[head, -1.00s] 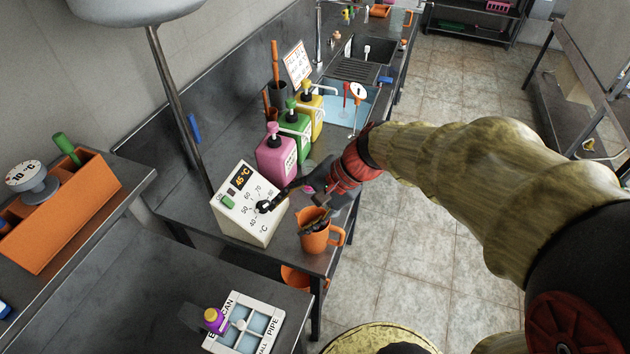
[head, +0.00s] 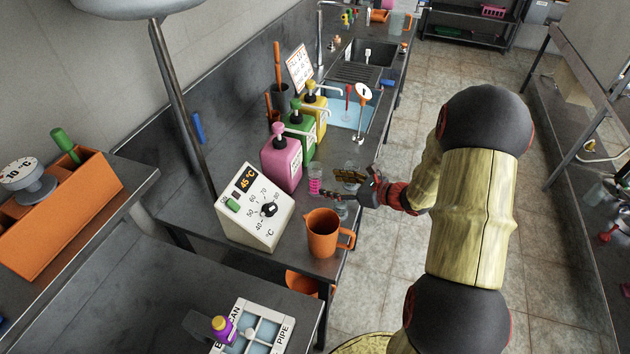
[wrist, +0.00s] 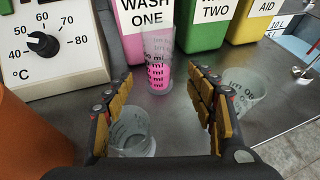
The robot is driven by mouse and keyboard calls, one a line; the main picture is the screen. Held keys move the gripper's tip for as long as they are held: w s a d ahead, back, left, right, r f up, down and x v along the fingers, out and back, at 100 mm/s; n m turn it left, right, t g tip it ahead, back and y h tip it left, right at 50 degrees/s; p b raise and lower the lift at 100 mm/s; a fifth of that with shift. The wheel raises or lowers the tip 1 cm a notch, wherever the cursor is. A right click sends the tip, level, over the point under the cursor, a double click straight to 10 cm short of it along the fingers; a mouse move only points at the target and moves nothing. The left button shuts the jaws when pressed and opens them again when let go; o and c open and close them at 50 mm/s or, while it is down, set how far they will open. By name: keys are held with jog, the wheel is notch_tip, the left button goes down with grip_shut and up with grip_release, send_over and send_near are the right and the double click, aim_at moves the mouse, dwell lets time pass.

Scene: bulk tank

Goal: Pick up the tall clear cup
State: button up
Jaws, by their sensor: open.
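A tall clear cup (wrist: 158,58) with black ml marks and pink in its lower part stands upright ahead of my fingertips in the wrist view. In the head view the cup (head: 315,180) stands beside the pink bottle. My gripper (wrist: 160,88) is open, its yellow-padded fingers to either side of the line to that cup, with nothing held. In the head view my gripper (head: 340,186) is low over the bench edge. A shorter clear cup (wrist: 133,135) is near my left finger, partly hidden. Another clear cup (wrist: 244,92) stands right of my right finger.
The orange jug (head: 322,236) stands near the front edge, left of my gripper in the wrist view. The temperature box (head: 252,210) is at the left. Pink (head: 281,158), green (head: 300,132) and yellow (head: 316,110) bottles line the back.

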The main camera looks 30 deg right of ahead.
aim_at(321, 180)
jog(key=x, duration=0.2)
jog(key=b+x, duration=0.1)
jog(key=x, duration=0.1)
jog(key=b+x, duration=0.1)
jog(key=x, duration=0.1)
jog(key=shift+a+r, duration=0.1)
jog(key=shift+r, duration=0.25)
jog(key=shift+c, duration=1.2)
jog(key=c, duration=1.1)
jog(key=shift+c, duration=0.3)
jog(key=shift+r, duration=0.15)
